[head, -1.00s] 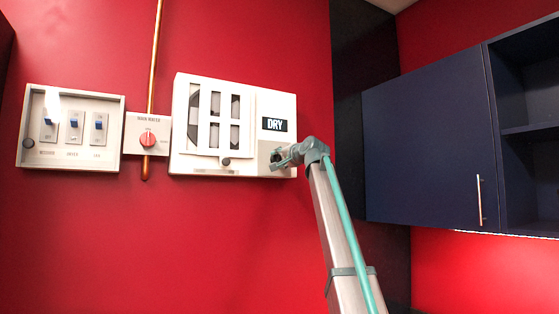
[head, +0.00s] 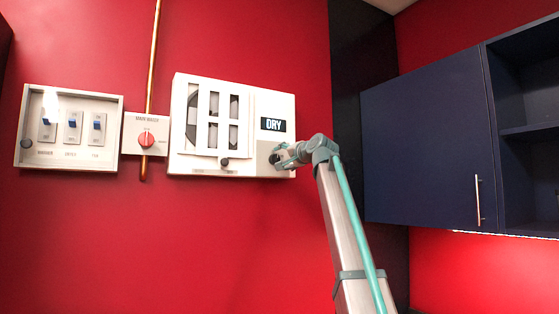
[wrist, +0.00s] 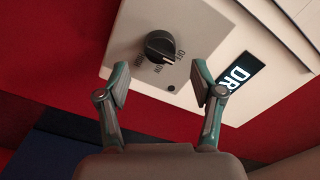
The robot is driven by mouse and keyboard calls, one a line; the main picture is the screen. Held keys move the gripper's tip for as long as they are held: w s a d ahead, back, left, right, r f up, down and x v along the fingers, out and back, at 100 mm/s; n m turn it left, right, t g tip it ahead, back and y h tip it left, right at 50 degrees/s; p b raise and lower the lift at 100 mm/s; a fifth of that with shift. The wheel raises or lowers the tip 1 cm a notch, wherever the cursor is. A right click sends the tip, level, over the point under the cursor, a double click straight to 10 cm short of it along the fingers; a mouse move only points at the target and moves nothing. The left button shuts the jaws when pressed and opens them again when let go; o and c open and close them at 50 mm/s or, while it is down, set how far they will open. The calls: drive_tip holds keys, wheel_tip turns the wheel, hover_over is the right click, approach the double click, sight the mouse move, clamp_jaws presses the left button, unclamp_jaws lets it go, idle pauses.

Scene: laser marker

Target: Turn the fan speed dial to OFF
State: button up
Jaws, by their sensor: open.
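The fan speed dial is a round black knob (wrist: 160,45) with a white pointer line, on a light grey plate marked with printed settings; I make out "LOW" beside it. In the wrist view my gripper (wrist: 158,84) is open and empty. Its two fingertips are spread on either side of the dial, short of it and apart from it. A lit display (head: 273,125) above the dial reads "DRY".
A dark blue cabinet (head: 425,140) hangs at the right. The red wall below is clear.

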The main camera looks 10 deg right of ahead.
drive_tip(key=v, duration=0.7)
drive_tip(key=shift+s, duration=0.25)
